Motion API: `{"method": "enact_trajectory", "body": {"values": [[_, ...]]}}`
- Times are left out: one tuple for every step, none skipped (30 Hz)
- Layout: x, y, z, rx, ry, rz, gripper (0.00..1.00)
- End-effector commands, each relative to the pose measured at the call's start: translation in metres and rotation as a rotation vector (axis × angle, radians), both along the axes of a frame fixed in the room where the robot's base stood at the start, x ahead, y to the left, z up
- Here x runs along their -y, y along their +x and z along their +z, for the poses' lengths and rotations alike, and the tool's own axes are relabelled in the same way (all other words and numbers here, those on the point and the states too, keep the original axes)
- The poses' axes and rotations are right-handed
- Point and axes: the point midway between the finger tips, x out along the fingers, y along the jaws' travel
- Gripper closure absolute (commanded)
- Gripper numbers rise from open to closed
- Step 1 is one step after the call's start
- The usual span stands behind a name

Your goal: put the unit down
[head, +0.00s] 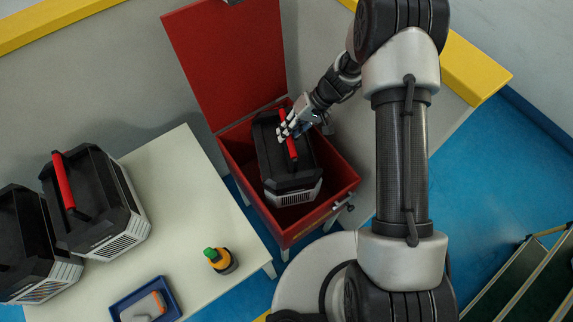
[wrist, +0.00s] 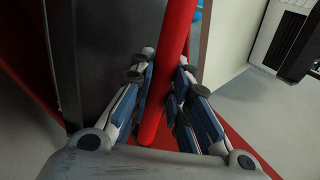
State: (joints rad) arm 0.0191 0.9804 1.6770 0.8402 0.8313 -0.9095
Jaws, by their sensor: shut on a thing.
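The unit (head: 272,152) is a black and grey box with a red bar handle (head: 291,148) on top. It sits within the walls of an open red bin (head: 231,150), upright; I cannot tell whether it touches the bin's floor. My gripper (head: 288,130) is shut on the red handle from above. In the wrist view my gripper's fingers (wrist: 160,100) lie on both sides of the red handle (wrist: 172,70), and the unit's dark top (wrist: 110,50) shows beside it. The unit's underside is hidden.
The bin's red lid (head: 230,60) stands open behind it. A pale table (head: 190,190) at left holds two similar units (head: 100,200) (head: 30,245), a green-capped bottle (head: 220,260) and a blue tray (head: 145,303). Steps (head: 525,275) stand at lower right.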

Motion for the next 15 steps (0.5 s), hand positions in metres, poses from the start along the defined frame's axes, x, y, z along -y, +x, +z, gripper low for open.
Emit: {"method": "enact_trajectory", "body": {"values": [[-0.001,0.002,-0.005,0.003,0.005,0.0,1.0],[-0.001,0.002,-0.01,0.002,0.004,0.001,1.0],[-0.001,0.001,-0.017,0.001,0.004,0.0,1.0],[-0.001,0.001,-0.022,0.001,0.003,-0.001,1.0],[-0.001,0.001,-0.028,0.001,0.004,-0.001,1.0],[-0.001,0.001,-0.036,0.001,0.004,-0.001,1.0],[-0.001,0.001,-0.042,0.001,0.004,0.0,1.0],[-0.001,0.001,-0.047,0.001,0.004,0.0,1.0],[-0.001,0.001,-0.055,0.001,0.004,0.0,1.0],[-0.001,0.001,-0.061,0.001,0.004,-0.001,1.0],[-0.001,0.001,-0.067,0.001,0.004,-0.001,1.0],[-0.001,0.002,-0.074,0.002,0.005,-0.001,1.0],[-0.001,0.001,-0.08,0.002,0.005,-0.001,1.0],[-0.001,0.002,-0.085,0.002,0.004,-0.002,1.0],[-0.001,0.001,-0.093,0.001,0.004,-0.001,1.0]]}}
